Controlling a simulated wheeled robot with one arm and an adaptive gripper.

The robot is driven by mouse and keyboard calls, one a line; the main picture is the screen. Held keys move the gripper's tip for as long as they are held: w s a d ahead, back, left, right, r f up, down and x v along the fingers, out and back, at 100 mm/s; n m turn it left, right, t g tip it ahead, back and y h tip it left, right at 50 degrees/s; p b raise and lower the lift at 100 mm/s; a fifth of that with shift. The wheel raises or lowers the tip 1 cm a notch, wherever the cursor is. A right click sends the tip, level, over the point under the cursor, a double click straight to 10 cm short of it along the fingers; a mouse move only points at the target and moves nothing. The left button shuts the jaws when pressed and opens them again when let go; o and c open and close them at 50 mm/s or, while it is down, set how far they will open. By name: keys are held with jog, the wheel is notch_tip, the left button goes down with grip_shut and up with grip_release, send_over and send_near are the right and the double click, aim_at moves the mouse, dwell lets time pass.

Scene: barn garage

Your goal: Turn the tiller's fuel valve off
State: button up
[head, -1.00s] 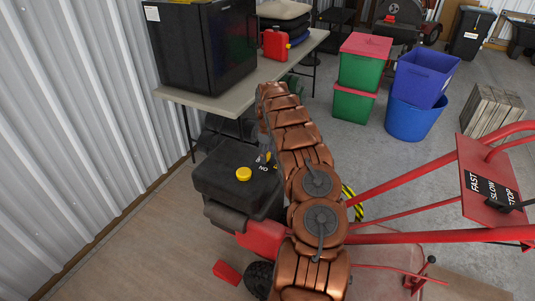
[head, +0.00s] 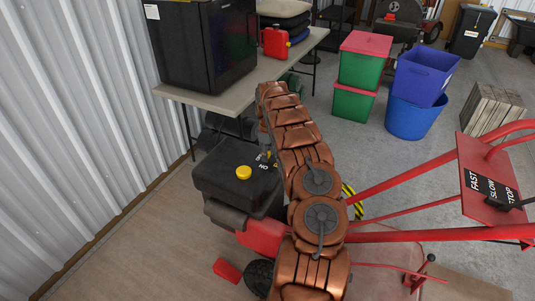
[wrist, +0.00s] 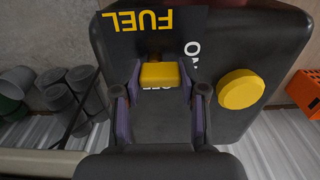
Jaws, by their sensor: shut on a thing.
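The tiller's black engine housing and tank (head: 225,180) stands left of my arm in the head view. In the wrist view the black panel (wrist: 115,38) reads "FUEL" upside down, with "ON" at the right. The yellow valve handle (wrist: 160,74) sits between my two fingers, just above white letters that look like "OFF" and are partly covered. My gripper (wrist: 161,80) is shut on the handle, one finger on each side. The yellow round cap (wrist: 240,89) lies right of the gripper. In the head view my arm hides the gripper and most of the valve.
Red tiller handlebars (head: 430,235) and a red throttle plate (head: 485,185) reach in from the right. A table (head: 245,75) with a black cabinet stands behind the tiller. The corrugated wall (head: 80,120) is at the left. Bare floor lies in front of it.

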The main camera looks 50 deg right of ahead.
jog(key=m+b, duration=0.3)
jog(key=shift+w+a+f, duration=0.1)
jog(key=shift+w+f, duration=0.05)
jog(key=shift+f, duration=0.05)
jog(key=m+b, duration=0.3)
jog(key=m, duration=0.2)
jog(key=shift+w, duration=0.15)
jog(key=m, duration=0.2)
jog(key=m+b, duration=0.1)
jog(key=m, duration=0.2)
jog(key=shift+w+d+r, duration=0.1)
jog(key=shift+d+r, duration=0.05)
jog(key=shift+d, duration=0.05)
jog(key=shift+d+m+b, duration=0.1)
jog(key=shift+m+b, duration=0.4)
jog(key=shift+m, duration=1.9)
jog(key=o, duration=1.1)
jog(key=shift+o, duration=0.2)
